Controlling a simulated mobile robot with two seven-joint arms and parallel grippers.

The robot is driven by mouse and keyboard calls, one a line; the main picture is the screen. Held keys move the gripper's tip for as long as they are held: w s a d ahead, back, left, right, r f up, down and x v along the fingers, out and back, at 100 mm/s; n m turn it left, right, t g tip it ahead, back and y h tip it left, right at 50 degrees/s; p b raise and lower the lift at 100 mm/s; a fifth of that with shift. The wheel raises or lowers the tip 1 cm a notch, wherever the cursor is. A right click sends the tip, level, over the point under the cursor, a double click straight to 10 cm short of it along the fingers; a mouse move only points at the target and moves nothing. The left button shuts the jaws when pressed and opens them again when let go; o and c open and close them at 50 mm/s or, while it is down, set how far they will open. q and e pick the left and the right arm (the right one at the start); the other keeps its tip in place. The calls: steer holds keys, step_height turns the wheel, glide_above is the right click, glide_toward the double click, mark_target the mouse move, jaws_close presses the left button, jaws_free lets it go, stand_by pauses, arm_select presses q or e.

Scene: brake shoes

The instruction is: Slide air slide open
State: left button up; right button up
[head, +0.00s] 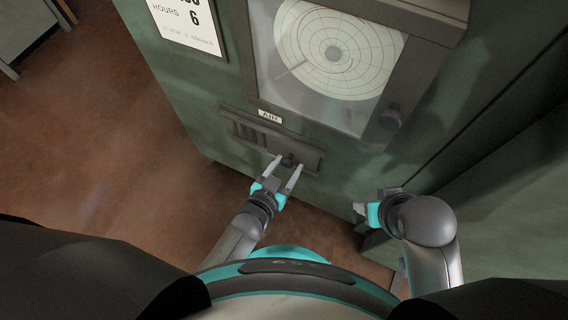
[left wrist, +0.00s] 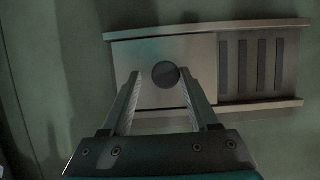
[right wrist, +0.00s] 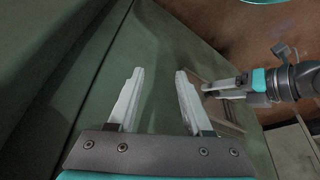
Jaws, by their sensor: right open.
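The air slide (head: 308,160) is a dark metal plate in a railed frame on the green cabinet front, below the "AIR" label (head: 269,116). In the left wrist view its plate (left wrist: 140,54) covers the left part of the frame, and several dark slots (left wrist: 250,65) show on the right. A round dark knob (left wrist: 165,74) stands on the plate. My left gripper (head: 291,172) is open, with one finger on each side of the knob and gaps visible between. My right gripper (right wrist: 156,88) is open and empty, near the cabinet's right side.
A round chart recorder (head: 335,50) behind glass sits above the slide, with a dark knob (head: 389,118) at its lower right. A paper sign (head: 188,22) hangs at upper left. Brown floor (head: 110,130) lies open to the left.

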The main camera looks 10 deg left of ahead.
arm_select(q)
steer(key=shift+o, duration=0.6)
steer(key=shift+a, duration=0.1)
steer(key=shift+s+a+r, duration=0.15)
steer(key=shift+s, duration=0.15)
steer(key=p+v, duration=0.6)
steer(key=v, duration=0.8)
steer(key=shift+s+p, duration=0.25)
steer(key=shift+p, duration=0.15)
arm_select(e)
steer(key=s+f+g, duration=0.1)
steer(key=s+f, duration=0.1)
steer(key=f, duration=0.4)
steer(key=s+d+f+g, duration=0.1)
steer(key=s+f, duration=0.1)
steer(key=f, duration=0.5)
steer(key=shift+s+d+f, duration=0.25)
steer(key=shift+s+f, duration=0.05)
steer(key=shift+s, duration=0.1)
arm_select(q)
steer(key=shift+r, duration=0.15)
